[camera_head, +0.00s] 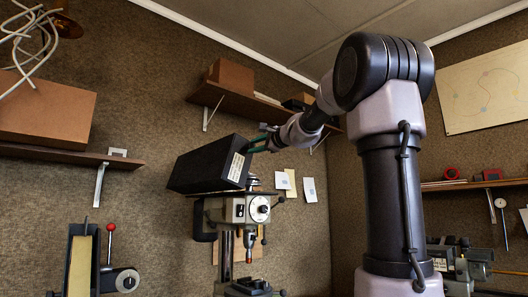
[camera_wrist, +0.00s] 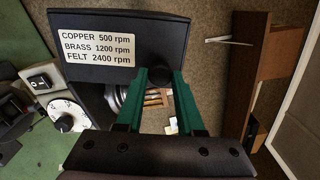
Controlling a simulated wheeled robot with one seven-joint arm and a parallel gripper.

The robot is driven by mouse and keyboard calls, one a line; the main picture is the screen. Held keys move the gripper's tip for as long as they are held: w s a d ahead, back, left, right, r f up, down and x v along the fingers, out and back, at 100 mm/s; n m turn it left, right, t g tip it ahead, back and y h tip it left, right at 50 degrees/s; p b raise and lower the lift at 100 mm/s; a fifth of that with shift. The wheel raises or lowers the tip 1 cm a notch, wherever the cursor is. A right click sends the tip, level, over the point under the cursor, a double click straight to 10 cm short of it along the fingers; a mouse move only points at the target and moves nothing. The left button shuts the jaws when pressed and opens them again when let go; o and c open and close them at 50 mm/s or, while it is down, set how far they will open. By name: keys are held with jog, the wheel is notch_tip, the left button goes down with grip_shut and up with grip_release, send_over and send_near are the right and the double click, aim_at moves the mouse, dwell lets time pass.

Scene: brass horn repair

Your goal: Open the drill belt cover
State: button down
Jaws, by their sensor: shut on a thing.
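The drill belt cover (camera_head: 208,164) is a long black box on top of the drill press (camera_head: 238,210), and it looks tilted in the head view. Its labelled end (camera_wrist: 160,32) fills the upper part of the wrist view, with a white speed label for copper, brass and felt. My gripper (camera_head: 260,140) is at the right end of the cover, just beside the label. In the wrist view my green fingers (camera_wrist: 160,76) are shut on a small dark part at the cover's lower edge. The fingertips partly hide that part.
A wall shelf (camera_head: 240,103) with a brown box stands behind my wrist. Another shelf (camera_head: 50,153) with a large box is at the left. A red-knobbed lever machine (camera_head: 110,262) stands below it. Papers (camera_head: 309,190) hang right of the drill.

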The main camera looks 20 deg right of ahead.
jog(key=a+n, duration=0.1)
jog(key=s+a+n, duration=0.1)
jog(key=a, duration=0.1)
jog(key=s+a+n, duration=0.1)
jog(key=a+n, duration=0.1)
jog(key=shift+f, duration=0.3)
jog(key=shift+s+a+f+n, duration=0.15)
jog(key=shift+a+f+n, duration=0.05)
jog(key=shift+a+n, duration=0.3)
jog(key=shift+s+a+f+n, duration=0.15)
jog(key=shift+a+f+n, duration=0.05)
jog(key=shift+a+n, duration=0.25)
jog(key=c, duration=0.5)
grip_release()
jog(key=v, duration=1)
jog(key=shift+s+d, duration=0.1)
jog(key=shift+s, duration=0.25)
